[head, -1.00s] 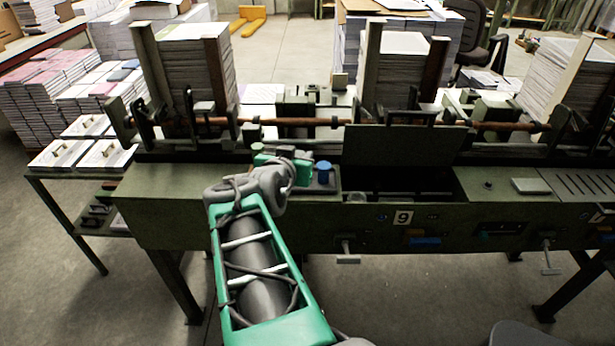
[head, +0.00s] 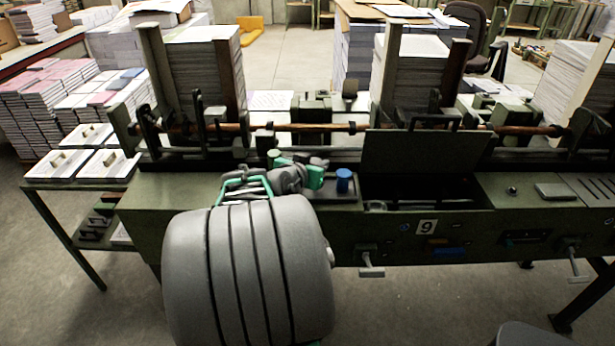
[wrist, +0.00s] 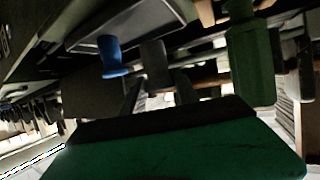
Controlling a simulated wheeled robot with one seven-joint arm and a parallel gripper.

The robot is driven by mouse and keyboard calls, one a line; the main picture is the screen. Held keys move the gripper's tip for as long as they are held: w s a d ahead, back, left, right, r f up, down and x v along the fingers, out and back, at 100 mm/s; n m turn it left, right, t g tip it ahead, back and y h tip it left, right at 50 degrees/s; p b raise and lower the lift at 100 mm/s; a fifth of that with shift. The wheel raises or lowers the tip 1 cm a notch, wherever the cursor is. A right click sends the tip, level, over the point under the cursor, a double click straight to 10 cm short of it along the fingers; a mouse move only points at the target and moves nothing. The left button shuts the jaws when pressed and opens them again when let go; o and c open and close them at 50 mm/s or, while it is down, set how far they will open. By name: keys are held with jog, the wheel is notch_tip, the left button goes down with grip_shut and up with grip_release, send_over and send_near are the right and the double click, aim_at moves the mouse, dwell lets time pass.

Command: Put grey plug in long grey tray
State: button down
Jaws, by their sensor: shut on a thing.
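The wrist view looks upside down. In it my gripper (wrist: 160,92) shows two dark fingers closed about a grey plug (wrist: 152,62). The long grey tray (wrist: 165,18) shows at the top of that view, with a blue plug (wrist: 112,58) standing on it beside the grey plug. I cannot tell whether the grey plug touches the tray. In the head view my green gripper (head: 316,177) is just left of the blue plug (head: 343,180), over the tray (head: 328,189). The grey plug is hard to make out there.
A green bottle-like thing (wrist: 250,62) stands near my gripper in the wrist view. In the head view a raised dark lid (head: 425,152) and an open bay are to the right. A brown rod (head: 290,127) and tall paper stacks (head: 205,75) are behind.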

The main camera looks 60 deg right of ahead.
jog(key=shift+w+f+b, duration=0.1)
jog(key=shift+f+b, duration=0.8)
jog(key=shift+f, duration=0.95)
jog(key=c, duration=0.9)
grip_release()
jog(key=shift+r, duration=0.1)
